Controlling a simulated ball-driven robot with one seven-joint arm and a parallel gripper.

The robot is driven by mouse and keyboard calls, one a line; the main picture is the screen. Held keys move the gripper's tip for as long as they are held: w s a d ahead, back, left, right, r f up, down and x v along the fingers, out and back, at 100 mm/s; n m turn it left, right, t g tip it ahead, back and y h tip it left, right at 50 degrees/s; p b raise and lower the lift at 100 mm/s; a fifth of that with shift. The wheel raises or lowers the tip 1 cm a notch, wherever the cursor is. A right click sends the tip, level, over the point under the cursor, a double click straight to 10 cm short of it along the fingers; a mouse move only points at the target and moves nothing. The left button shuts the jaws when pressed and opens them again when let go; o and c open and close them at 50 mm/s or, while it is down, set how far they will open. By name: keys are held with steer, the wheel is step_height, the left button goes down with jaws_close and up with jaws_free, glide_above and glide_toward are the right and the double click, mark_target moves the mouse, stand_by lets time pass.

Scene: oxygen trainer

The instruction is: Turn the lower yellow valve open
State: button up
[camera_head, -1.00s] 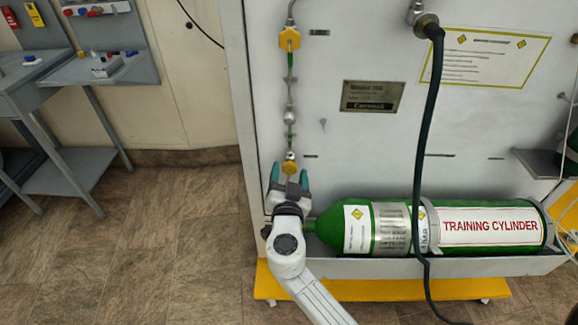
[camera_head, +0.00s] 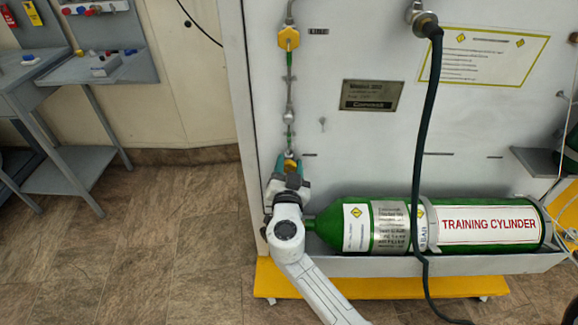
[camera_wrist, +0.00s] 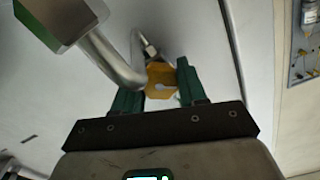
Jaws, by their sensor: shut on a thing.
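The lower yellow valve (camera_head: 289,164) is on the pipe at the left side of the white panel, mostly hidden by my gripper in the head view. My gripper (camera_head: 290,168) is at the valve, with its teal fingers on either side of it. In the wrist view the yellow valve (camera_wrist: 161,80) shows between the two fingertips of my gripper (camera_wrist: 160,82). My gripper is shut on the valve. Its handle angle is hard to read. The upper yellow valve (camera_head: 289,38) is higher on the same pipe.
A green training cylinder (camera_head: 345,227) lies in a tray to the right of my gripper. A black hose (camera_head: 423,130) hangs down the panel. A grey bench (camera_head: 95,68) stands at the left. The floor (camera_head: 130,240) left of the panel is clear.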

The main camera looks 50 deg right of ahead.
steer(key=shift+c, duration=1.4)
steer(key=shift+n+b, duration=0.3)
steer(key=shift+f+n+b, duration=0.1)
steer(key=shift+n+b, duration=0.4)
steer(key=shift+b, duration=0.05)
steer(key=shift+n+b, duration=1.1)
steer(key=shift+n, duration=1.1)
steer(key=shift+r, duration=0.2)
steer(key=o, duration=1.1)
steer(key=shift+c, duration=0.2)
steer(key=shift+a+f, duration=0.1)
steer(key=shift+a, duration=0.05)
